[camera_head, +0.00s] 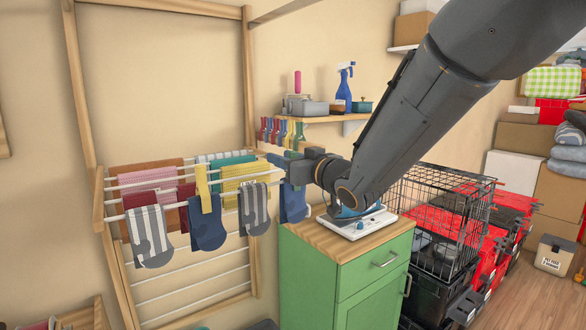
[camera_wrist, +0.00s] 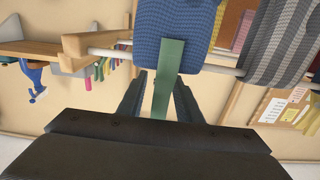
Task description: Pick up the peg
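A green peg (camera_wrist: 168,80) is clipped on a blue sock (camera_wrist: 175,28) hung over a rack rod, in the wrist view, which looks upside down. The peg's free end lies between the two fingers of my gripper (camera_wrist: 161,88). A gap shows on the peg's left side; on the right the finger overlaps it in view, and I cannot tell if they touch. In the head view my gripper (camera_head: 287,163) is at the right end of the drying rack, above the blue sock (camera_head: 293,203).
The wooden drying rack (camera_head: 99,205) holds several socks and cloths, with a yellow peg (camera_head: 201,180) on its front rod. A shelf (camera_head: 325,119) above carries a blue spray bottle (camera_head: 345,88), with several coloured pegs (camera_head: 281,131) below. A green cabinet (camera_head: 345,285) stands close at the right.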

